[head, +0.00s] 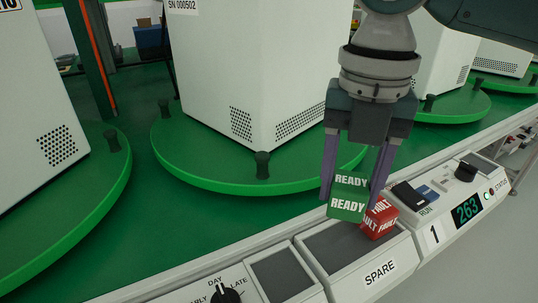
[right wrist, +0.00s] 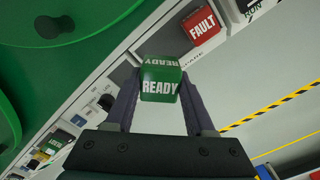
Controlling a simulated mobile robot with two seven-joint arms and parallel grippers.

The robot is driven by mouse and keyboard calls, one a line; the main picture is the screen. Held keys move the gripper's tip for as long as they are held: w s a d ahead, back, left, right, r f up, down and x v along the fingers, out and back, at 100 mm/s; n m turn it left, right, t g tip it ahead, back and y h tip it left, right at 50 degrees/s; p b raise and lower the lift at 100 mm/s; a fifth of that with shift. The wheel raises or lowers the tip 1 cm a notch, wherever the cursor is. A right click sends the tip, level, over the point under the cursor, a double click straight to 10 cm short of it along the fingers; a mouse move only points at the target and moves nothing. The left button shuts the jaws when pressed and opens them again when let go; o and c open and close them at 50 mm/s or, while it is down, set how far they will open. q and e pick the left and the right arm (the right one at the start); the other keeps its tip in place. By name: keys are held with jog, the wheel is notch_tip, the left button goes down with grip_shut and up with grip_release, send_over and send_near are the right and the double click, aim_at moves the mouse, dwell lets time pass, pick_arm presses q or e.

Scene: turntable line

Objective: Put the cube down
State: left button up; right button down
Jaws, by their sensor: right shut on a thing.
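My right gripper (head: 350,185) is shut on a green cube (head: 347,207) with white READY lettering; its fingers also show in the right wrist view (right wrist: 160,95), on either side of the cube (right wrist: 160,85). In the head view the cube overlaps the back edge of the dark pad (head: 335,245) labelled SPARE and looks held above the ledge; the exact height is unclear. A red cube (head: 381,219) lettered FAULT sits on the right part of that pad, partly covered by the green cube. In the right wrist view the red cube (right wrist: 201,22) is apart from it. My left gripper is not in view.
A second dark pad (head: 282,274) and a dial marked DAY and LATE (head: 226,294) lie to the left. To the right are a RUN switch (head: 409,195), a display reading 263 (head: 466,211) and a knob (head: 466,172). Green turntables (head: 205,178) carry white housings behind the ledge.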

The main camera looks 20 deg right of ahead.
aim_at(345, 207)
notch_tip(345, 207, down, 4)
jog(key=shift+r+b, duration=0.1)
jog(key=shift+b, duration=0.25)
notch_tip(345, 207, down, 4)
jog(key=shift+f+b, duration=0.15)
jog(key=shift+b, duration=0.6)
jog(key=shift+f, duration=0.1)
jog(key=shift+c, duration=1.3)
grip_release()
